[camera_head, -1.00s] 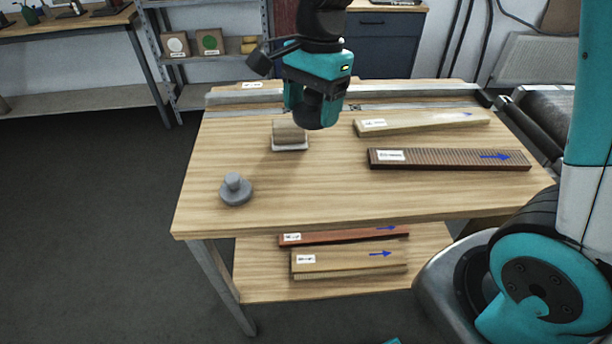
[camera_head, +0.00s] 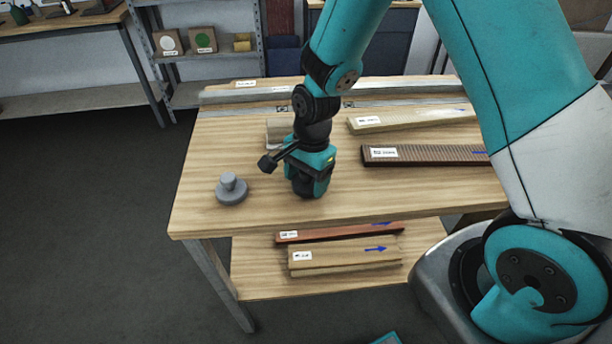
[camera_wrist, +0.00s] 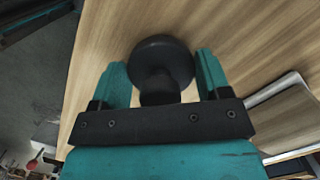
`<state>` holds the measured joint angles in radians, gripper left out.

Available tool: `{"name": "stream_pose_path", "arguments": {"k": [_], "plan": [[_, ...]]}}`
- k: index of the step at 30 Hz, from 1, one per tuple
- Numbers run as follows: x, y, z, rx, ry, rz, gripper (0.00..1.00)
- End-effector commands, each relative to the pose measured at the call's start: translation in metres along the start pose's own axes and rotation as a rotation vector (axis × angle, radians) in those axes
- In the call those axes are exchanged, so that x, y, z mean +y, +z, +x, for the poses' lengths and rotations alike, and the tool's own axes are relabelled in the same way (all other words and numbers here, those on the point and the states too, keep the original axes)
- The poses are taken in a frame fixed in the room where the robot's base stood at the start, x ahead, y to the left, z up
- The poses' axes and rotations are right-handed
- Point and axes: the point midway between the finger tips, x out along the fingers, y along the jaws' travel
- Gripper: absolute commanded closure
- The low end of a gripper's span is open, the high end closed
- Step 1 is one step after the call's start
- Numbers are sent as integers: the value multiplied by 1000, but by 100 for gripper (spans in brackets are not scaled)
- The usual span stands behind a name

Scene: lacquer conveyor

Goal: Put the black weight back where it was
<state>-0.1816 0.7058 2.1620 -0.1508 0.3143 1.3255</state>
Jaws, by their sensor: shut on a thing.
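The black weight (camera_wrist: 162,58), a round disc with a knob, shows in the wrist view between the two teal fingers. My gripper (camera_wrist: 158,85) is shut on its knob. In the head view my gripper (camera_head: 308,188) points down over the left-middle part of the wooden table (camera_head: 260,215). It is to the right of the grey weight (camera_head: 231,187), which stands upright near the table's left edge. The black weight is hard to make out in the head view. I cannot tell whether its base touches the table.
A wooden block on a white base (camera_head: 279,132) is partly hidden behind my gripper. A pale board (camera_head: 400,120) and a dark ribbed board (camera_head: 420,156) lie to the right. A metal rail (camera_head: 240,96) runs along the back. The table's front left is clear.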

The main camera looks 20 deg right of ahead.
Motion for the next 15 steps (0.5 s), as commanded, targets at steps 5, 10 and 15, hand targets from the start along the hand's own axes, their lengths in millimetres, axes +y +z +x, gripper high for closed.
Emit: {"name": "stream_pose_path", "arguments": {"k": [5, 10, 15], "plan": [[-1, 0, 0, 1, -3, -1, 69], [-1, -1, 3, 0, -2, -1, 69], [0, -1, 4, 0, -2, -1, 4]]}}
